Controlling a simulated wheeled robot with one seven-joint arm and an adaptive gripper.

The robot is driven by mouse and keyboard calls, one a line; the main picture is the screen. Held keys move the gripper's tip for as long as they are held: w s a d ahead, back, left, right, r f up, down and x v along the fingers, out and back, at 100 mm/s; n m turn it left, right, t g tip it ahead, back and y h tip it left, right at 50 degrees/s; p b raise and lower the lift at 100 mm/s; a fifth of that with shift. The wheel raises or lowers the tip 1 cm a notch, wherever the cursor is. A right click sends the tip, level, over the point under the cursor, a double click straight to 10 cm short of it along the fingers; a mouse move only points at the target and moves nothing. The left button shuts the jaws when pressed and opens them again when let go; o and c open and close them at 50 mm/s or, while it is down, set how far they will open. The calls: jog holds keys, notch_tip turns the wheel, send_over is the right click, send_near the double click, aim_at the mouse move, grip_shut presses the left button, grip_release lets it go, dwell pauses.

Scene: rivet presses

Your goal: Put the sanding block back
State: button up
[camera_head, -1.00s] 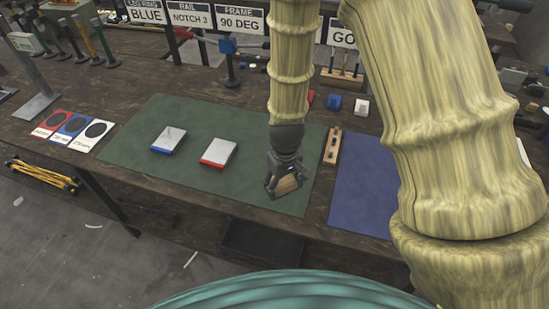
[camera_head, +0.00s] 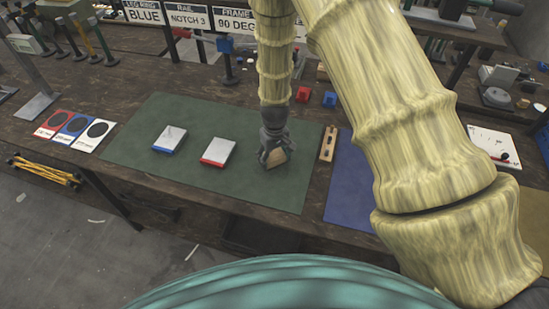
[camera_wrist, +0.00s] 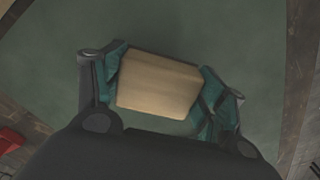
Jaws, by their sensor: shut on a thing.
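The sanding block is a small tan block. In the wrist view the sanding block (camera_wrist: 157,84) sits between the teal-padded fingers of my gripper (camera_wrist: 160,92), which is shut on it. In the head view my gripper (camera_head: 273,155) points down over the right part of the green mat (camera_head: 230,184), with the tan block (camera_head: 277,158) at its fingertips. I cannot tell whether the block touches the mat. A wooden holder (camera_head: 328,143) with dark spots lies just right of the gripper, along the mat's right edge.
A blue-edged block (camera_head: 170,139) and a red-edged block (camera_head: 218,152) lie on the mat to the left. A blue mat (camera_head: 350,185) lies right, partly behind my arm. Red (camera_head: 303,94) and blue (camera_head: 330,99) blocks stand behind. The mat's front is clear.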

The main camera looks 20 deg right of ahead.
aim_at(275, 156)
jog(key=shift+f+p, duration=0.3)
jog(key=shift+f, duration=0.6)
jog(key=shift+f, duration=0.2)
jog(key=o, duration=1)
jog(key=shift+c, duration=0.2)
jog(key=shift+r+b, duration=2.2)
jog(key=shift+r, duration=4)
